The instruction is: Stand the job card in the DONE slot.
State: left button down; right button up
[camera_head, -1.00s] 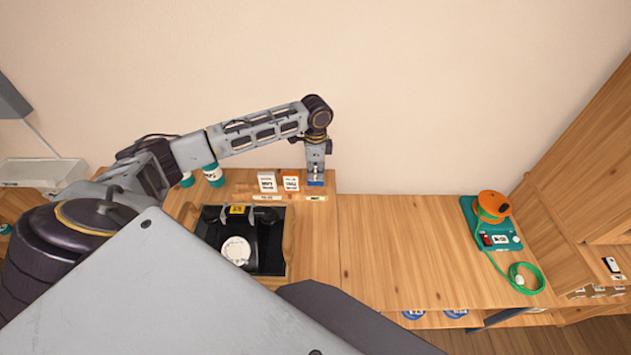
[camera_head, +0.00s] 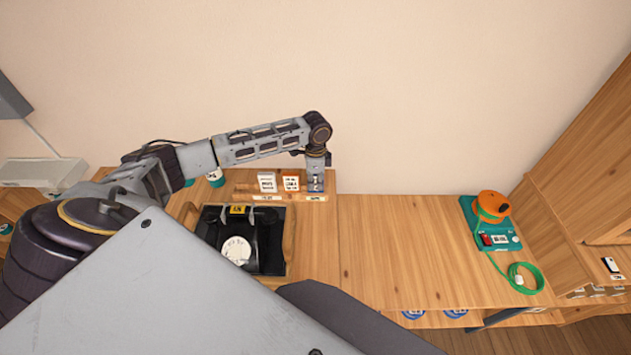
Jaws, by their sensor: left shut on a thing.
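My left gripper (camera_head: 315,187) points down at the right end of a wooden card rack (camera_head: 240,182) by the wall. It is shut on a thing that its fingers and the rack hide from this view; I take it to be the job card. The gripper is just behind the right-hand label strip (camera_head: 317,198), which seems to mark the DONE slot. Whether the card's lower edge is in the slot cannot be seen. My right gripper is not in view.
A tray (camera_head: 289,245) with a black dial phone (camera_head: 237,250) is in front. An orange reel (camera_head: 493,206) lies at right. The middle bench is clear.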

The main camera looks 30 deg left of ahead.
pick_arm(q)
jog(key=shift+f, duration=0.1)
jog(key=c, duration=1.4)
grip_release()
notch_tip(320, 180, up, 12)
jog(key=shift+r, duration=0.15)
